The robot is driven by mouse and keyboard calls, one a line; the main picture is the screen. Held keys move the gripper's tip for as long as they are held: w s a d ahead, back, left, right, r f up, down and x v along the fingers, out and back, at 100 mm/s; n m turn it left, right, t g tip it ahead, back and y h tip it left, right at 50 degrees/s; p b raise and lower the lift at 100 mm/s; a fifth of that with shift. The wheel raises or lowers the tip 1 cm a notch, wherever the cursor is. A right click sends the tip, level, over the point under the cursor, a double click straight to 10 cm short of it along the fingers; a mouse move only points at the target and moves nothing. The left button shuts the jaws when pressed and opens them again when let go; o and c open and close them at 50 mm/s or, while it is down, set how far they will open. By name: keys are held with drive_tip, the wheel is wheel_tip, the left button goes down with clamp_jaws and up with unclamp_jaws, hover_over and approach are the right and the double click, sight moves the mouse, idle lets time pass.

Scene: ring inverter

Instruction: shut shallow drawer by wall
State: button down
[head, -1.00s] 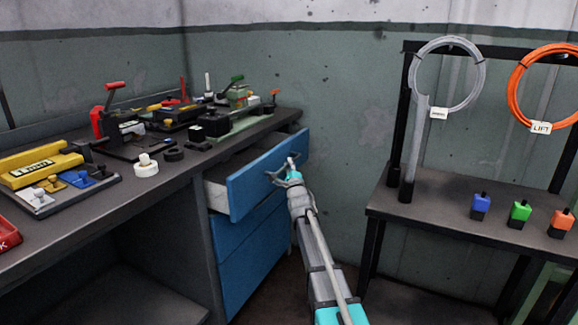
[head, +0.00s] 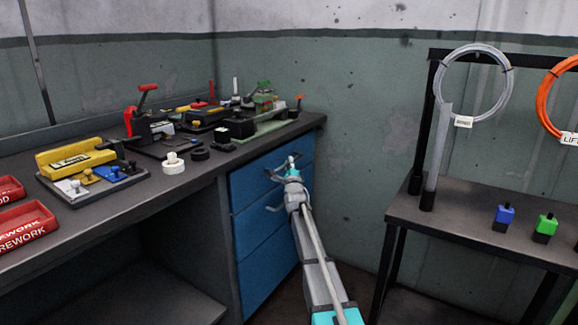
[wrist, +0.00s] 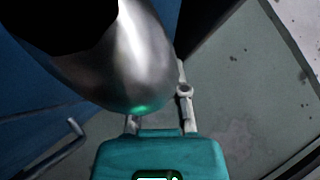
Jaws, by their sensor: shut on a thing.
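The shallow top drawer (head: 246,188) of the blue drawer unit, at the wall end of the bench, has its front about flush with the front below it. No gap shows above it. My gripper (head: 290,170) is at the right part of this drawer's front, shut on its handle (head: 272,173). In the wrist view my gripper (wrist: 158,122) shows from behind, with a large rounded shiny metal shape over it that hides the grip itself. A lower drawer's handle (wrist: 75,128) shows at the left there, free of my gripper.
The bench top (head: 125,205) carries a yellow block, red trays (head: 28,228) and several tools. A dark side table (head: 465,212) stands to the right with coloured blocks and hanging cable coils (head: 473,85). Bare green wall lies between bench and table.

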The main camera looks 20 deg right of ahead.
drive_tip(key=shift+w+a, duration=0.25)
drive_tip(key=c, duration=0.6)
unclamp_jaws()
drive_tip(key=shift+c, duration=0.2)
drive_tip(key=shift+d, duration=0.1)
drive_tip(key=shift+s, duration=0.1)
